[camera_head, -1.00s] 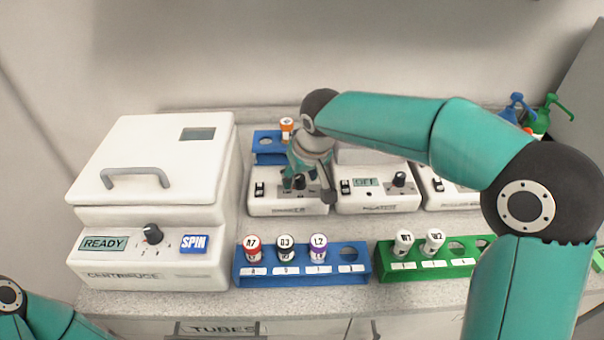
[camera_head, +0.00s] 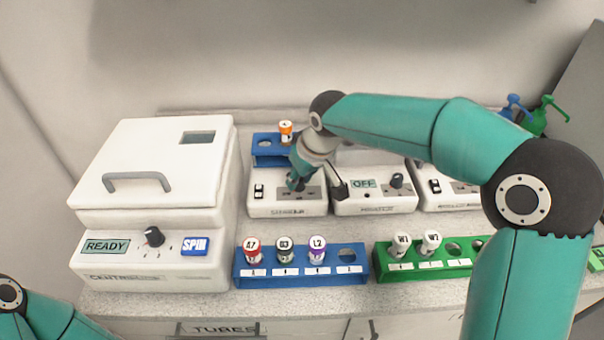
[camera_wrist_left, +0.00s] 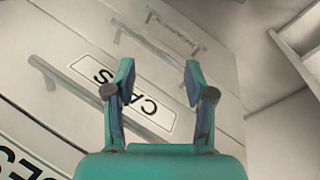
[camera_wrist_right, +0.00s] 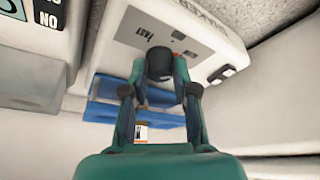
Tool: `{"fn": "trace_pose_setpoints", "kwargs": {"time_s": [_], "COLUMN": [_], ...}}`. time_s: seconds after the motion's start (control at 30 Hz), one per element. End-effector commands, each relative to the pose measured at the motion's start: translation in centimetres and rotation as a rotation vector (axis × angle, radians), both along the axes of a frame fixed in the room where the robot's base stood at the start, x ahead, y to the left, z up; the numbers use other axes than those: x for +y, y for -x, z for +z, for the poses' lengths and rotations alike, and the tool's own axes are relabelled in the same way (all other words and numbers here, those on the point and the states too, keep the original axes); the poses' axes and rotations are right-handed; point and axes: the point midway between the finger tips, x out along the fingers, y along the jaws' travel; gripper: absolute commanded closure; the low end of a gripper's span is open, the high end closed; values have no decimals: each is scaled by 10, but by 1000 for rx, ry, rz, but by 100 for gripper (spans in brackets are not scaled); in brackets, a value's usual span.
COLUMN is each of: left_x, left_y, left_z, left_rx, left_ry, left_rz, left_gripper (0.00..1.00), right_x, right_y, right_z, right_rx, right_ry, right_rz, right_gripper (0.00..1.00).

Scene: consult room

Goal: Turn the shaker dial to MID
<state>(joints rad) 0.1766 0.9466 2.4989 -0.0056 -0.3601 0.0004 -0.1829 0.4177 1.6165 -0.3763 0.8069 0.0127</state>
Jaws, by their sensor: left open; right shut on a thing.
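The shaker (camera_head: 265,209) is a white box left of the middle device in the head view. Its label reads SHAKER upside down in the right wrist view (camera_wrist_right: 205,35). Its black dial (camera_wrist_right: 160,64) stands between the fingers of my right gripper (camera_wrist_right: 160,72), which is shut on it. In the head view my right gripper (camera_head: 297,184) covers the dial. A FAST mark shows beside the dial; the other marks and the dial's setting I cannot make out. My left gripper (camera_wrist_left: 158,77) is open and empty, facing cabinet drawers.
A centrifuge (camera_head: 150,200) reading READY stands at the left. The middle device (camera_head: 375,206) shows OFF. A blue tube rack (camera_head: 300,273) and a green rack (camera_head: 425,264) stand in front. Another blue rack (camera_head: 270,158) with an orange-capped tube (camera_head: 286,131) is behind the shaker.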

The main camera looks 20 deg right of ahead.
Motion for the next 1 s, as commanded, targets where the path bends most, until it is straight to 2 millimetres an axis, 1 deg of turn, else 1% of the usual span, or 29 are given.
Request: {"fn": "trace_pose_setpoints", "kwargs": {"time_s": [0.03, 0.2, 0.6, 0.8, 1.0], "left_x": [0, 0, 0, 0, 0], "left_y": [0, 0, 0, 0, 0], "left_z": [5, 14, 26, 30, 32], "left_rx": [0, 0, 0, 0, 0], "left_ry": [0, 0, 0, 0, 0], "left_rz": [0, 0, 0, 0, 0], "left_gripper": [46, 46, 46, 46, 46], "right_x": [-1, -2, -3, -4, -4], "right_y": [-1, -1, -3, -3, -3], "right_z": [3, 3, 2, 1, 1], "right_rx": [0, 0, -2, -3, -3], "right_ry": [-2, -3, -5, -3, -3], "right_rz": [35, 188, 555, 698, 788], "right_gripper": [100, 100, 100, 100, 100]}}
